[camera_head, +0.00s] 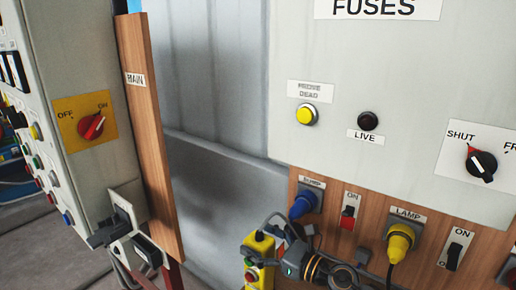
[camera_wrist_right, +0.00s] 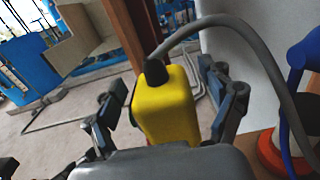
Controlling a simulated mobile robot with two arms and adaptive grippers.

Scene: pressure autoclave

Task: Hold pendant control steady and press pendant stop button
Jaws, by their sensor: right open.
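The yellow pendant control (camera_head: 259,247) hangs low in the head view, with small buttons on its front, one of them a red button (camera_head: 251,276). I cannot tell for certain which is the stop button. My right gripper (camera_head: 279,243) is at the pendant's right side. In the right wrist view the pendant (camera_wrist_right: 165,108) stands between the two spread fingers, its black cable gland on top and a grey cable rising from it. The gripper is open; a gap shows beside the right finger. The pendant's lower part is hidden behind the gripper body.
A wooden board (camera_head: 413,264) with blue and yellow plugs and switches is close behind my right gripper. The grey fuse panel (camera_head: 400,120) is above. A wooden MAIN post (camera_head: 147,130) and a control cabinet (camera_head: 75,60) stand left. The grey cable (camera_wrist_right: 262,55) arches beside the fingers.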

